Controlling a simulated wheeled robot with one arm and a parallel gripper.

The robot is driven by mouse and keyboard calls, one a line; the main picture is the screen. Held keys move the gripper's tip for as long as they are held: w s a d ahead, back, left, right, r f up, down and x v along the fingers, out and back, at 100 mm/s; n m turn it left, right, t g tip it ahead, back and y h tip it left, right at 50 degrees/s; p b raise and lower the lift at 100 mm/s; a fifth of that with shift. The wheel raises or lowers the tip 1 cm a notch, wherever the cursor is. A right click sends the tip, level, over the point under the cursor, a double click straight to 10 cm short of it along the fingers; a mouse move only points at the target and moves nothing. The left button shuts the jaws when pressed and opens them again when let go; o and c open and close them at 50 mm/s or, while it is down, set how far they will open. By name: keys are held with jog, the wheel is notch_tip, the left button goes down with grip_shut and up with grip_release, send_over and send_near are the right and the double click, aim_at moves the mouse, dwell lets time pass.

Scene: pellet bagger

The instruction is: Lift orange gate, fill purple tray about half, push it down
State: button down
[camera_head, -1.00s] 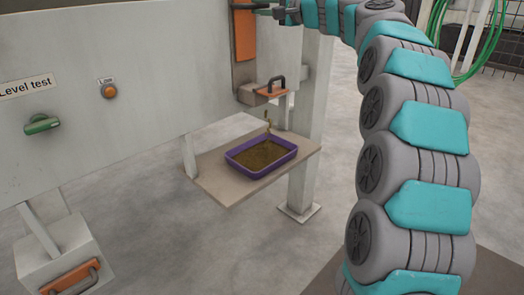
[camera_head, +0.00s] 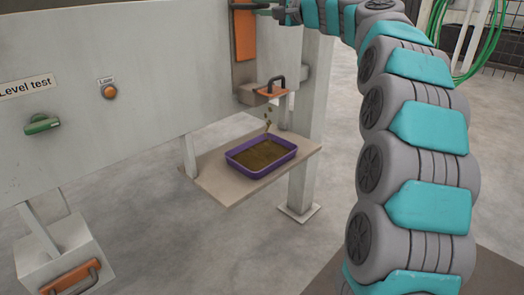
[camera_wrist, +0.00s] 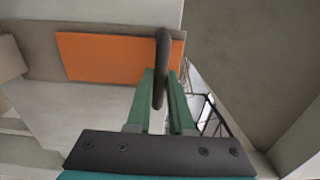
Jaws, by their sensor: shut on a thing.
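The orange gate (camera_head: 245,35) is a flat panel on the grey wall, seen at the top of the head view and, close up, in the wrist view (camera_wrist: 100,57). My gripper (camera_wrist: 161,76) is shut on its dark bar handle (camera_wrist: 162,45). In the head view the gripper's end (camera_head: 264,9) is partly cut off by the top edge. The purple tray (camera_head: 250,176) sits upright on a beige shelf (camera_head: 220,187) below the spout. Brown pellets (camera_head: 262,155) cover its bottom, below the rim; their exact depth is hard to judge. Loose pellets (camera_head: 267,123) are falling into it.
A small orange piece with a dark handle (camera_head: 277,82) sits below the gate. A green handle (camera_head: 42,124), an orange "Low" lamp (camera_head: 109,91) and a "Level test" label (camera_head: 26,87) are on the wall. A grey box with an orange plate (camera_head: 72,277) stands lower left.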

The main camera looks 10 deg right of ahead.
dwell(0.3)
notch_tip(320, 180, down, 5)
jog(key=b, duration=0.4)
jog(key=shift+r, duration=0.1)
jog(key=c, duration=0.6)
grip_release()
jog(key=shift+r, duration=0.1)
jog(key=shift+c, duration=0.2)
jog(key=b+v, duration=0.1)
jog(key=v, duration=0.6)
